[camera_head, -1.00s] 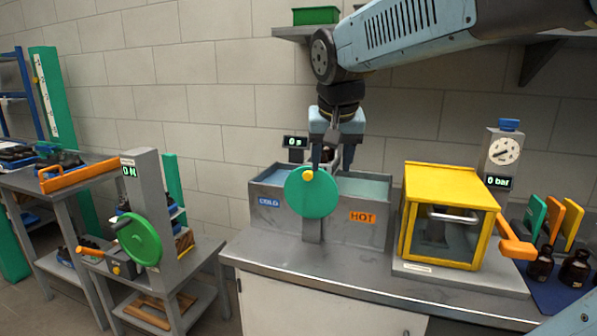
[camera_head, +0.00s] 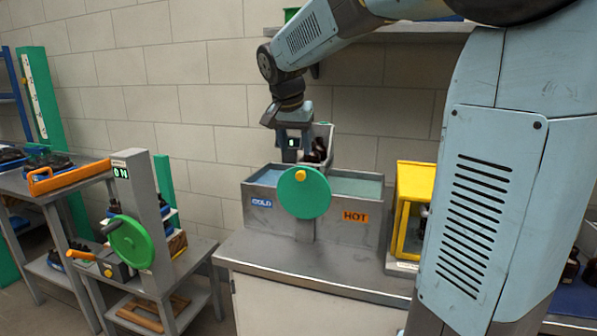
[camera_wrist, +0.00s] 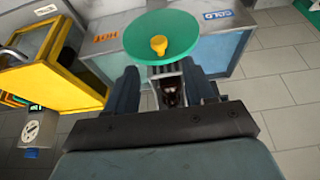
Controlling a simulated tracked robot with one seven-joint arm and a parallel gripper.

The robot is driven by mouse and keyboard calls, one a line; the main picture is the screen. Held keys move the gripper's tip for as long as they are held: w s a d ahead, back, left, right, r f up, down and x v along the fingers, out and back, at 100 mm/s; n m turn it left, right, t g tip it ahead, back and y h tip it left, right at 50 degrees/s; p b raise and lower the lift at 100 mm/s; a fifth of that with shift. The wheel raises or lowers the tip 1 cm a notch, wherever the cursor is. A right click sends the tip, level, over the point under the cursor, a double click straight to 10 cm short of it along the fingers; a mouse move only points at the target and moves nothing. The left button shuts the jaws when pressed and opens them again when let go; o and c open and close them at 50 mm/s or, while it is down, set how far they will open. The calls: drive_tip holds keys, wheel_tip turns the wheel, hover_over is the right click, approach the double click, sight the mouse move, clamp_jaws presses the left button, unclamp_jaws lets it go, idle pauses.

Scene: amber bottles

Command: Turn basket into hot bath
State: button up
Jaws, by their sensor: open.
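The bath has a left tank marked COLD (camera_head: 262,203) and a right tank marked HOT (camera_head: 355,217). A green wheel (camera_head: 304,198) with a yellow knob (camera_head: 300,175) near its top stands in front between them. The basket (camera_head: 326,133), pale with dark bottles inside, is raised behind the wheel, above the tanks. My gripper (camera_head: 291,150) is open and empty, above the wheel and left of the basket in the picture. In the wrist view, the wheel (camera_wrist: 160,30) and knob (camera_wrist: 159,46) lie beyond my parted fingers (camera_wrist: 162,85); dark bottles show between them.
A yellow-framed cabinet (camera_head: 414,178) stands right of the bath, partly hidden by my arm. At left is a stand with a green wheel (camera_head: 135,243). A gauge (camera_wrist: 36,130) shows in the wrist view. A shelf (camera_head: 400,32) hangs above.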

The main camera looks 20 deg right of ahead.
sight(299, 172)
drive_tip(key=x, duration=0.9)
drive_tip(key=shift+c, duration=0.3)
clamp_jaws()
